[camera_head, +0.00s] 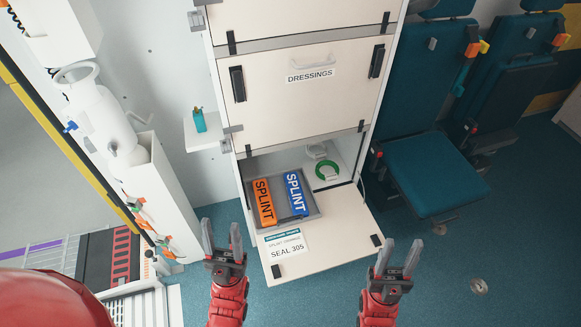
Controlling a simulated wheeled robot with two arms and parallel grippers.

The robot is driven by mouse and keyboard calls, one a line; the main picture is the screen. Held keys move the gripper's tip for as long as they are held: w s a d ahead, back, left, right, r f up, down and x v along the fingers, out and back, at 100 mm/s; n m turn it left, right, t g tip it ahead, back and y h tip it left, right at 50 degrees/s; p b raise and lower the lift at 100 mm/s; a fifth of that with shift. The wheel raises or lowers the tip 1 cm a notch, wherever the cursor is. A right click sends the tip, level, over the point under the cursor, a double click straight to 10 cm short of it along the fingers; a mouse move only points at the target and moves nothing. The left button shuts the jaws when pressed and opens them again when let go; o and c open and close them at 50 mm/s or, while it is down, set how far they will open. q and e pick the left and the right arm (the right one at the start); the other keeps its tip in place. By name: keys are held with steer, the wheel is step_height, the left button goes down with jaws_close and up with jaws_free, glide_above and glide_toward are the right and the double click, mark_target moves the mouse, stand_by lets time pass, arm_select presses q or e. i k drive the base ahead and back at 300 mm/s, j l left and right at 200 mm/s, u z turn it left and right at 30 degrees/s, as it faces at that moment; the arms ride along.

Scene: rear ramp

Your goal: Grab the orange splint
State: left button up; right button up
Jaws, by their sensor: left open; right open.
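The orange splint (264,201) lies in a grey tray (270,224) inside the open bottom compartment of the white cabinet. A blue splint (295,193) lies beside it on the right. Both carry the word SPLINT. My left gripper (222,238) is open and empty, in front of the cabinet, below and to the left of the orange splint. My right gripper (397,259) is open and empty, to the right of the lowered flap. Neither gripper touches a splint.
The lowered flap (325,245) labelled SEAL 305 juts out between my grippers. A green ring (327,170) lies right of the splints. The closed DRESSINGS drawer (300,105) is above. Teal seats (430,170) stand at right. A white column (165,200) stands at left.

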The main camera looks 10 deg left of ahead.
mark_target(268, 217)
steer(key=k+j+z, duration=0.1)
steer(key=k+j, duration=0.25)
steer(key=j, duration=0.2)
steer(key=k+j+z, duration=0.1)
steer(key=k+j, duration=0.25)
steer(key=j, duration=0.15)
steer(key=i+l, duration=0.15)
steer(key=i+l+u, duration=0.15)
steer(key=u, duration=0.3)
steer(key=i+l+u, duration=0.25)
steer(key=u, duration=0.2)
